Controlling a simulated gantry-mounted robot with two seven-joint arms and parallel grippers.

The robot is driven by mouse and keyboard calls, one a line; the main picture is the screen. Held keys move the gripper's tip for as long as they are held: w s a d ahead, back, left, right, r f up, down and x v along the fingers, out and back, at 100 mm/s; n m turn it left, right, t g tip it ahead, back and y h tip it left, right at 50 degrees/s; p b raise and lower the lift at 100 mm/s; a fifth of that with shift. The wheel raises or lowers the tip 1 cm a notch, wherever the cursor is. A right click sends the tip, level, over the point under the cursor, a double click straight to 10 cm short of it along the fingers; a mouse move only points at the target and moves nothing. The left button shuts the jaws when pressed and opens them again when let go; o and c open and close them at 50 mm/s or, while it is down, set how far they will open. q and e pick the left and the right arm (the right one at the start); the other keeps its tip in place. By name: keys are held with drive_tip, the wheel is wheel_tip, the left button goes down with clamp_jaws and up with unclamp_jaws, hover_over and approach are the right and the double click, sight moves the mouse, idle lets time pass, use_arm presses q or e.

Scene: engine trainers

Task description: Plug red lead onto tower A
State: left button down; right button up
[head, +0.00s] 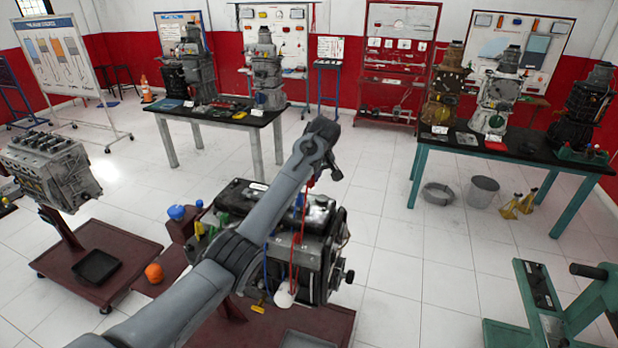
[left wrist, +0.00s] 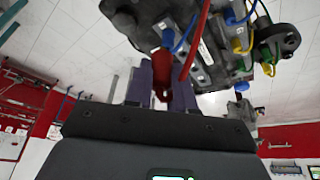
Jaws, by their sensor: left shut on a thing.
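My left arm reaches across the middle of the head view, over an engine on a red-brown stand; its fingertips are hard to make out there. In the left wrist view my left gripper (left wrist: 161,80) is shut on the red lead's plug (left wrist: 162,64), between its two purple-grey fingers. The red lead (head: 296,240) hangs down the engine (head: 318,245) in the head view. A blue plug (left wrist: 168,38) is close beyond the red one in the wrist view; whether they touch I cannot tell. No label shows which part is tower A. My right gripper is not in view.
Blue, yellow (left wrist: 240,45) and green (left wrist: 268,68) leads sit on the engine near the gripper. An orange ball-like thing (head: 154,273) and a black tray (head: 96,267) lie on stands at left.

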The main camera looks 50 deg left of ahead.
use_arm(q)
drive_tip(key=shift+p, duration=0.65)
drive_tip(key=s+a, duration=0.6)
drive_tip(key=s, duration=0.6)
drive_tip(key=s+a+p, duration=0.1)
drive_tip(key=s+a, duration=0.5)
drive_tip(key=s, duration=0.6)
drive_tip(key=s+a+p, duration=0.1)
drive_tip(key=s+a, duration=0.5)
drive_tip(key=s, duration=0.6)
drive_tip(key=shift+s+a, duration=0.25)
drive_tip(key=shift+s, duration=0.15)
drive_tip(key=shift+f, duration=0.15)
idle(0.4)
wheel_tip(320, 180, down, 11)
drive_tip(key=b, duration=0.2)
idle(1.4)
